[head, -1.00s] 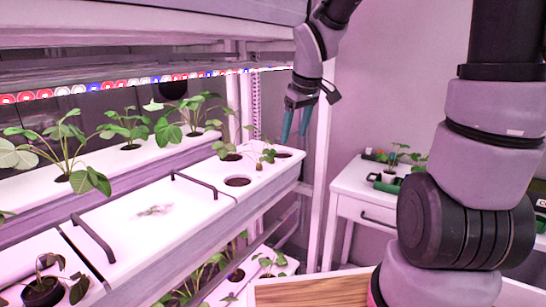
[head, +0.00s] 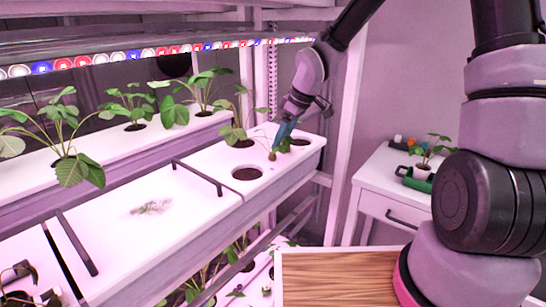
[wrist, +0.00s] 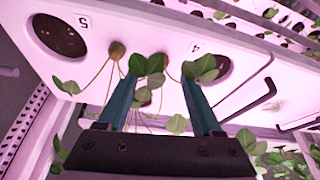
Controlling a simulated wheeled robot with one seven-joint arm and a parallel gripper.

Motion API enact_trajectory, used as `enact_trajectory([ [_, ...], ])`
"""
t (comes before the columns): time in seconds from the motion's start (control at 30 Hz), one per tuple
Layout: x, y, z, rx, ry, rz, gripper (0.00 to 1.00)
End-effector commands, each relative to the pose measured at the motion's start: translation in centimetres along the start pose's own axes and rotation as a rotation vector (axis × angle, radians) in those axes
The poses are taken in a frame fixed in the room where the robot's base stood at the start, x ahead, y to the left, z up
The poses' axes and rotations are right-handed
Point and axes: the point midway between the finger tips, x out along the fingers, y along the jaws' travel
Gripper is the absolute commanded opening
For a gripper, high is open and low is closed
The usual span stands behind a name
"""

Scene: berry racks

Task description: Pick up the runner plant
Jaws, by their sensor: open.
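The runner plant is a small plantlet with green leaves and a brown base (head: 272,156), at the front edge of the white rack tray (head: 215,165). In the wrist view its leaves (wrist: 150,66) appear between my fingers, with thin stems trailing around them. A brown plug (wrist: 117,50) shows just left of the left finger. My gripper (head: 281,136), with blue-green fingers, is open beside the plantlet in the head view; the wrist view shows both fingers apart (wrist: 161,72). Whether either finger touches the leaves, I cannot tell. A larger leafy plant (head: 238,118) grows just behind.
Round dark-filled holes (head: 248,174) lie near, and labels 4 and 5 mark the tray in the wrist view. Black handles (head: 198,178) stand on the tray. A white post (head: 345,130) rises to the right. A side table (head: 375,188) holds a potted plant. A lower plant shelf lies below.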

Motion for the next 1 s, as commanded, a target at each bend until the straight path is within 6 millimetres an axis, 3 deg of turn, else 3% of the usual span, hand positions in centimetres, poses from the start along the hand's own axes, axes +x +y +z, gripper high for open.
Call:
enact_trajectory([
  [0.43,4.8,-0.2,-0.3,-0.001,-0.001,-0.002,0.67],
  [0.73,5.4,-0.1,-0.3,0.001,0.0,0.001,0.67],
  [0.77,5.4,-0.1,-0.3,0.001,0.0,0.001,0.63],
  [0.9,5.3,-0.1,-0.3,0.001,0.0,0.001,0.1],
  [0.93,5.3,-0.1,-0.3,0.001,-0.001,0.001,0.0],
  [1.0,5.3,-0.1,-0.3,0.001,-0.001,0.001,0.0],
])
